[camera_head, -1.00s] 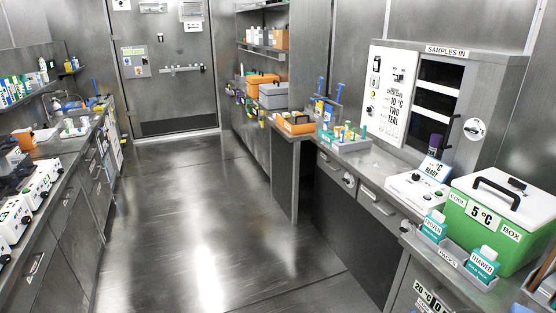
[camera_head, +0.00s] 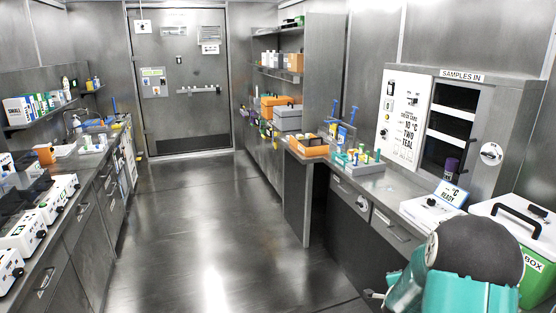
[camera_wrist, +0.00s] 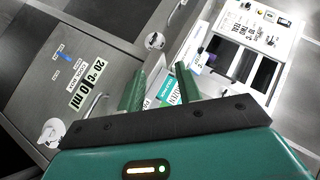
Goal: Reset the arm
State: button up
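My arm shows as a teal and dark grey link at the lower right of the head view. My gripper (camera_wrist: 160,76) has two green fingers standing apart in the wrist view, with a visible gap between them. A teal and white labelled thing (camera_wrist: 166,90) shows in and behind that gap. It looks like one of the sample bottles beyond the fingers, and I see no grip on it. In the head view my arm hides the bottles, their rack and most of the green cool box, whose white lid (camera_head: 511,222) still shows.
The white sample cabinet (camera_head: 406,117) stands on the right bench, with the white READY device (camera_head: 431,211) in front. A rack of tubes (camera_head: 358,160) and an orange bin (camera_head: 308,147) stand farther along. White devices (camera_head: 58,192) line the left bench. The floor aisle (camera_head: 210,230) is clear.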

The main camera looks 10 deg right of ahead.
jog(key=s+a+r+n+y, duration=0.25)
jog(key=a+r+n, duration=0.25)
jog(key=a+r, duration=0.5)
jog(key=s+a+r+n+y, duration=0.25)
jog(key=a+r+n, duration=0.35)
jog(key=a, duration=0.5)
jog(key=s+a+r+n+g+y, duration=0.1)
jog(key=s+a+r+n, duration=0.1)
jog(key=s, duration=0.5)
jog(key=s+a+r+n+g+y, duration=0.1)
jog(key=s+a+r+n+g, duration=0.1)
jog(key=s+a, duration=0.4)
jog(key=s+a+r+n+g, duration=0.1)
jog(key=s+a+r+n, duration=0.2)
jog(key=s, duration=0.5)
jog(key=shift+s+a+r+n+y, duration=0.15)
jog(key=shift+s+a+n+y, duration=0.25)
jog(key=shift+a+n, duration=0.45)
jog(key=shift+d, duration=0.1)
